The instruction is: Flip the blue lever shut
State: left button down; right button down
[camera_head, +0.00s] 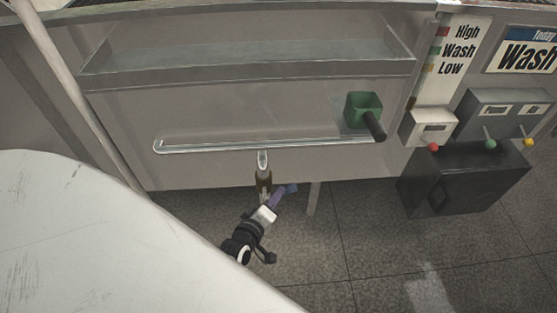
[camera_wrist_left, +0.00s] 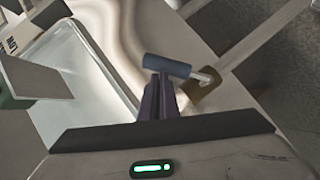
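The blue lever (camera_head: 291,188) sticks out to the right of a brown valve (camera_head: 263,181) under the sink. In the left wrist view, the blue lever (camera_wrist_left: 167,66) is a short cylinder on a pale metal stem from the brown valve (camera_wrist_left: 205,91). My left gripper (camera_head: 279,194) comes up from below, close to the lever. In the left wrist view, its dark fingers (camera_wrist_left: 160,80) are together, with their tips right at the lever's lower side. Whether they touch it I cannot tell. I see no gap between the fingers. My right gripper is not in view.
A metal sink unit with a long rail (camera_head: 210,147) stands above the valve. A dark box (camera_head: 465,180) and small knobbed units are further right. A large white surface (camera_head: 90,240) fills the lower left.

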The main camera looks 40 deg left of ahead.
aim_at(288, 193)
pick_arm(q)
jog(key=shift+w+d+f+b, duration=0.6)
jog(key=shift+w+d+f, duration=0.15)
jog(key=shift+w+d, duration=0.2)
jog(key=shift+w+d+f+b, duration=0.15)
jog(key=shift+d+f+b, duration=0.2)
jog(key=shift+f, duration=0.15)
jog(key=shift+w+d+f+b, duration=0.2)
jog(key=shift+f+b, duration=0.15)
jog(key=shift+f, duration=0.15)
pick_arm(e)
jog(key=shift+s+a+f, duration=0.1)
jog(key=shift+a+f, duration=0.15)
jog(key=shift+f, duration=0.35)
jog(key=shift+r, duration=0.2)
pick_arm(q)
jog(key=shift+s, duration=0.1)
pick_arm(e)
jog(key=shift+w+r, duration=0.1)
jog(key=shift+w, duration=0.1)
